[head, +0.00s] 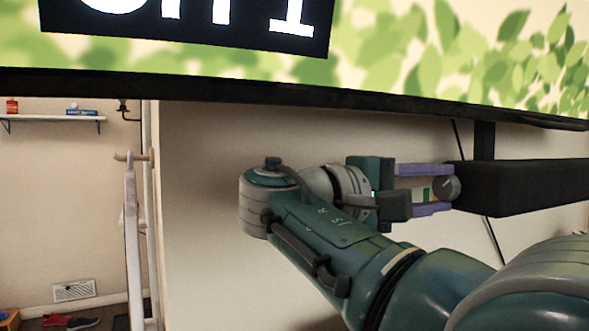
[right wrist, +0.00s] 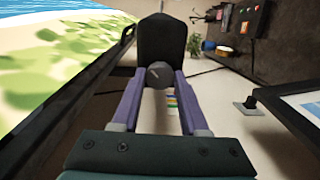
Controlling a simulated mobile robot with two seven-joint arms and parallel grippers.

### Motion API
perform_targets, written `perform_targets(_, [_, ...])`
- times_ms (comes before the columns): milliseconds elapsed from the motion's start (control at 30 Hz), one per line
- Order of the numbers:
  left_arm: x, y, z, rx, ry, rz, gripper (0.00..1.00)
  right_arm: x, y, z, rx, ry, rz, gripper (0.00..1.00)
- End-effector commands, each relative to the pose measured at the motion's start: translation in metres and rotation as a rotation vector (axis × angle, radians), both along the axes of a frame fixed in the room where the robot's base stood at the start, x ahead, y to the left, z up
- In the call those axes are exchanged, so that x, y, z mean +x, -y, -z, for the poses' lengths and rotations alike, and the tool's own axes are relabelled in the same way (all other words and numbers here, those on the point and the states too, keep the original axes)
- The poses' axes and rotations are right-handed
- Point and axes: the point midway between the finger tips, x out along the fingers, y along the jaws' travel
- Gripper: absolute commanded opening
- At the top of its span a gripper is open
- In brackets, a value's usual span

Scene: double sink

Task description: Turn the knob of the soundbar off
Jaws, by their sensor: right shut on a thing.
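The soundbar (head: 530,186) is a long black bar under the large screen, at the right of the head view. Its dark round knob (head: 446,187) sits on the left end. My right gripper (head: 438,188) reaches it from the left, its two purple fingers above and below the knob, shut on it. In the right wrist view the knob (right wrist: 159,74) sits between the fingertips of my right gripper (right wrist: 160,80), with the black end of the soundbar (right wrist: 162,40) behind it. My left gripper is not in view.
A large screen (head: 400,60) with a leaf picture hangs just above my right arm, its black lower edge close over the gripper. A wall shelf (head: 50,118) and a pale railing (head: 132,230) stand at the left. Shoes (head: 70,322) lie on the floor there.

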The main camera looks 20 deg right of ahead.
Motion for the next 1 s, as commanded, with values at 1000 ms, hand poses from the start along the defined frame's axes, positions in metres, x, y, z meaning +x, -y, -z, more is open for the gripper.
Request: perform_targets(1000, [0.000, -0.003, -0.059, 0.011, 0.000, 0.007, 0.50, 0.001, 0.000, -0.003, 0.039, -0.778, 0.000, 0.00])
